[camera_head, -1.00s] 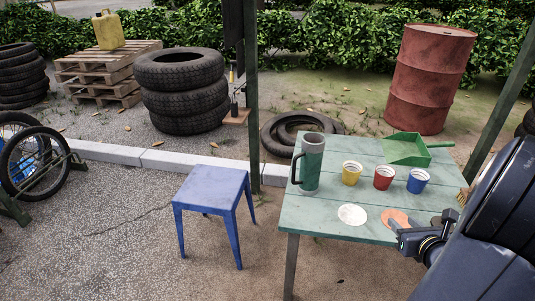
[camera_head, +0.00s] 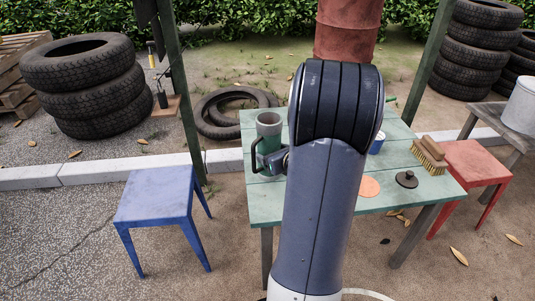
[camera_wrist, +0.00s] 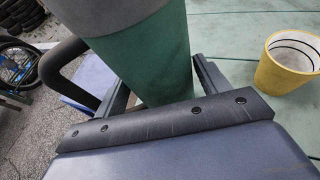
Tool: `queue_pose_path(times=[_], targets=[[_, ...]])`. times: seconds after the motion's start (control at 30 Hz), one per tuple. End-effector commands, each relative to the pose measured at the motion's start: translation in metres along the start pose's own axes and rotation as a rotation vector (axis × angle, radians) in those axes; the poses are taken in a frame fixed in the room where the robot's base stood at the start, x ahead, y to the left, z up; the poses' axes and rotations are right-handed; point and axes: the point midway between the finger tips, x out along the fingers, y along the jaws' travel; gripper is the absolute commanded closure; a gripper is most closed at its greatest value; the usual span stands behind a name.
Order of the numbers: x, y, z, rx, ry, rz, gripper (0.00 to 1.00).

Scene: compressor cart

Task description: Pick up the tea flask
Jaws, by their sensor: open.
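The tea flask (camera_head: 268,128), a tall green cylinder with a grey top and a dark side handle, stands upright at the left of the green table (camera_head: 262,205). In the wrist view the flask (camera_wrist: 158,60) fills the upper middle, its handle (camera_wrist: 62,62) to the left. My gripper (camera_head: 274,161) is low at the flask, partly hidden by my arm. In the wrist view my gripper (camera_wrist: 163,78) is open, with one finger on each side of the flask's body. Whether the fingers touch it I cannot tell.
A yellow cup (camera_wrist: 287,62) stands close right of my gripper. A blue cup (camera_head: 376,146), an orange disc (camera_head: 370,187), a black lid (camera_head: 407,179) and a brush (camera_head: 430,156) are on the table. A blue stool (camera_head: 158,197) stands left, a red stool (camera_head: 474,160) right.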

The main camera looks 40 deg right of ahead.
Motion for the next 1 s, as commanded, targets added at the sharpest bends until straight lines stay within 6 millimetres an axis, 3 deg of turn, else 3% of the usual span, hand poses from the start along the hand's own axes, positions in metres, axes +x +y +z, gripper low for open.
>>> queue_pose_path(times=[0.13, 0.4, 1.0], targets=[[0.0162, 0.0006, -0.0013, -0.001, 0.001, 0.001, 0.3], [0.0174, 0.0001, -0.0001, 0.0, 0.0, 0.0, 0.3], [0.0171, 0.0001, -0.0003, 0.0, 0.001, 0.0, 0.79]])
